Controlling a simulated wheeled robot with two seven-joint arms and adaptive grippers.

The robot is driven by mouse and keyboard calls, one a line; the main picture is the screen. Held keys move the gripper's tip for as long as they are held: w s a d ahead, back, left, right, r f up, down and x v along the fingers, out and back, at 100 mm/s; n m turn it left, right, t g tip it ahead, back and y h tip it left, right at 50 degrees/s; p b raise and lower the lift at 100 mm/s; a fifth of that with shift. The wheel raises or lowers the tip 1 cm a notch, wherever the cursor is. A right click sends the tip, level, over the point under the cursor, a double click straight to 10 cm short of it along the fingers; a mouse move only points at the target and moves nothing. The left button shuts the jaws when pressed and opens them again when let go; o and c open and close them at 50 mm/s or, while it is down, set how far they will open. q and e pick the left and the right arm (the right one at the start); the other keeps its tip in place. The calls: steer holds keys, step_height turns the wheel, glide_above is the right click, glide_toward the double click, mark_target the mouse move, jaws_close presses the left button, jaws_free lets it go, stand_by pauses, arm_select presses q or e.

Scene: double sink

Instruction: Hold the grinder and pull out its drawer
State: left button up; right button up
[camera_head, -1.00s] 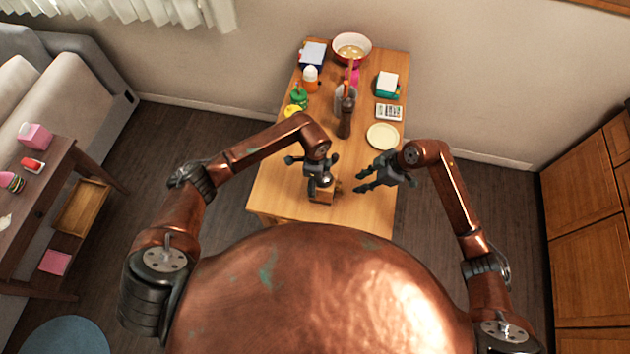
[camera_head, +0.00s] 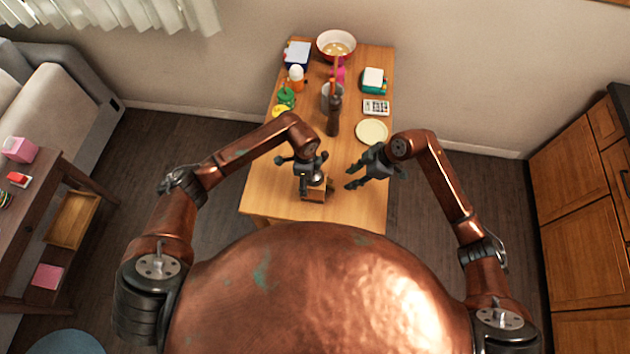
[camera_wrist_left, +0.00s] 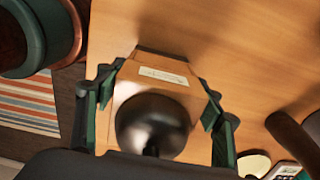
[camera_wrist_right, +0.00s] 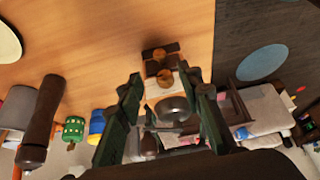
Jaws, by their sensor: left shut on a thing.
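The grinder (camera_head: 316,193), a small wooden box with a dark metal dome (camera_wrist_left: 152,125) on top, stands upright near the front of the wooden table. My left gripper (camera_head: 312,176) is shut on it from above, with a finger on either side of its body in the left wrist view. My right gripper (camera_head: 352,180) is open and empty, just right of the grinder and apart from it. In the right wrist view the grinder (camera_wrist_right: 158,92) shows beyond the open fingers. I cannot clearly make out the drawer or how far it is out.
A dark brown mill (camera_head: 333,118), a grey container, a cream plate (camera_head: 371,131) and a red-rimmed bowl (camera_head: 337,45) stand farther back on the table (camera_head: 262,196). Small bottles line its left side. The tabletop around the grinder is clear.

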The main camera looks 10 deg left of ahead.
steer(key=shift+h, duration=0.5)
steer(key=x, duration=1)
steer(key=shift+a+r, duration=0.15)
steer(key=shift+a, duration=0.3)
steer(key=shift+c, duration=0.3)
jaws_close()
